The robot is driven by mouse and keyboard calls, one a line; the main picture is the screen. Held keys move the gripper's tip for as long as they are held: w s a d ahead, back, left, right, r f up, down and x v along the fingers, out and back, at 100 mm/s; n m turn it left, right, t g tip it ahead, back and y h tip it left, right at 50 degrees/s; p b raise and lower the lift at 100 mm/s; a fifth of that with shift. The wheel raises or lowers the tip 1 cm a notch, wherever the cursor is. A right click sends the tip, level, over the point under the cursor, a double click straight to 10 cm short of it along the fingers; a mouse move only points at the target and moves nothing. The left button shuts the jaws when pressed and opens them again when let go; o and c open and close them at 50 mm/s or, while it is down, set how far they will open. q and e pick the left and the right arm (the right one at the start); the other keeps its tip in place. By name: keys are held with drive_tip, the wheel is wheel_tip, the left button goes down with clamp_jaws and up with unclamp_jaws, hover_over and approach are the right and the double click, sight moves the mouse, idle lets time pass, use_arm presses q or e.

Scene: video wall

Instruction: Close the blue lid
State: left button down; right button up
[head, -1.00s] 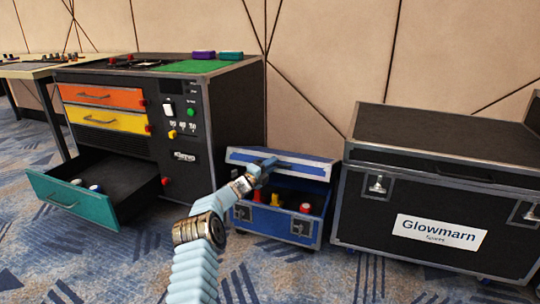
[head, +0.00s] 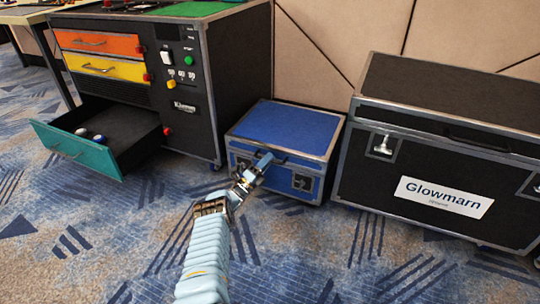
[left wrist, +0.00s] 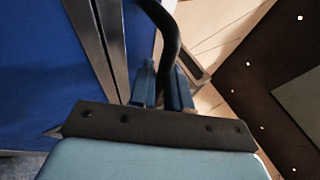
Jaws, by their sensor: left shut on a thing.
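The blue lid (head: 290,128) lies flat on top of the blue case (head: 311,184) in the head view, and no gap shows between them. It fills the left of the left wrist view (left wrist: 35,70), with a metal edge strip. My left gripper (head: 262,163) is at the front of the case, by the lid's front edge. In the left wrist view its blue fingers (left wrist: 163,88) are shut on a dark curved handle (left wrist: 168,35). The inside of the case is hidden. My right gripper is not in view.
A black control cabinet (head: 234,70) stands left of the case, with its teal drawer (head: 65,150) pulled out. A large black Glowmarn case (head: 420,175) stands close on the right. Carpet (head: 330,260) in front is clear.

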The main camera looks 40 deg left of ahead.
use_arm(q)
drive_tip(key=shift+w+f, duration=0.15)
drive_tip(key=shift+f, duration=0.1)
drive_tip(key=c, duration=1.2)
unclamp_jaws()
drive_tip(key=shift+f, duration=0.1)
drive_tip(key=shift+o, duration=0.2)
drive_tip(key=v, duration=1.3)
drive_tip(key=shift+s+p, duration=0.4)
drive_tip(key=shift+p, duration=0.05)
drive_tip(key=shift+a, duration=0.15)
